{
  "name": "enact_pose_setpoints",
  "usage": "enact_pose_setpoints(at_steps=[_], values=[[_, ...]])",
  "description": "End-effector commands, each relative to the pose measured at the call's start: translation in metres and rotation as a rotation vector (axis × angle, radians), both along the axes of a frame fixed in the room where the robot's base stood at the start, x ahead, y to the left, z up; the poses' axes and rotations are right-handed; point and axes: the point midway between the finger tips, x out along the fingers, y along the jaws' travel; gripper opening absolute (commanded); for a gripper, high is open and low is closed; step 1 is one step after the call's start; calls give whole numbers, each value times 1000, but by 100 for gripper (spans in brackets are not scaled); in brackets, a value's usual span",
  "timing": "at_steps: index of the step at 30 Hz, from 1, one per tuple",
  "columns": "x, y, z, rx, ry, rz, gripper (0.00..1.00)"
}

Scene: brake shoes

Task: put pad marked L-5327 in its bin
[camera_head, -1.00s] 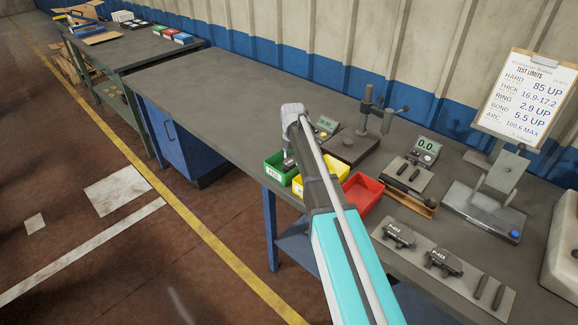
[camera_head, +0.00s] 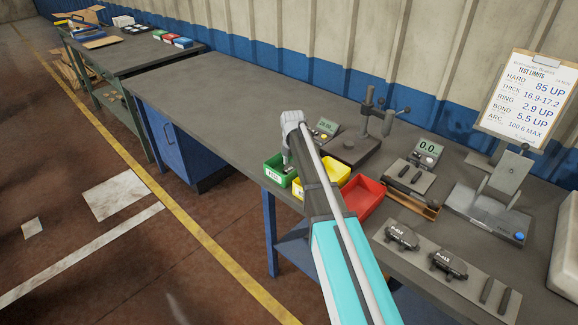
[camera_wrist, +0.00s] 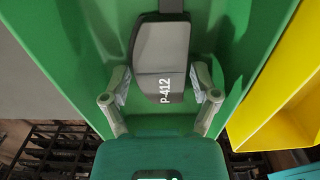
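My gripper (camera_wrist: 160,92) points down into the green bin (camera_head: 272,176). In the wrist view its two fingers stand apart on either side of a dark pad with a grey face (camera_wrist: 163,62) marked P-412. Narrow gaps show between the fingers and the pad. The pad is inside the green bin (camera_wrist: 50,25). A yellow bin (camera_head: 309,192) and a red bin (camera_head: 368,193) stand beside the green one. I read L-5327 on no pad.
Behind the bins are a test stand (camera_head: 362,150) and small readouts, one showing 0.0 (camera_head: 428,152). A clamp fixture (camera_head: 493,200) and a clipboard of test limits (camera_head: 528,98) are at right. The bench (camera_head: 225,95) left of the bins is clear.

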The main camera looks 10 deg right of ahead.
Motion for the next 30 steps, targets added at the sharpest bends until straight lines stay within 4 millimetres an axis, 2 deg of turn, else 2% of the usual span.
enact_pose_setpoints(at_steps=[14,30], values=[[0,0,4,0,0,0,79],[0,0,42,0,0,1,79]])
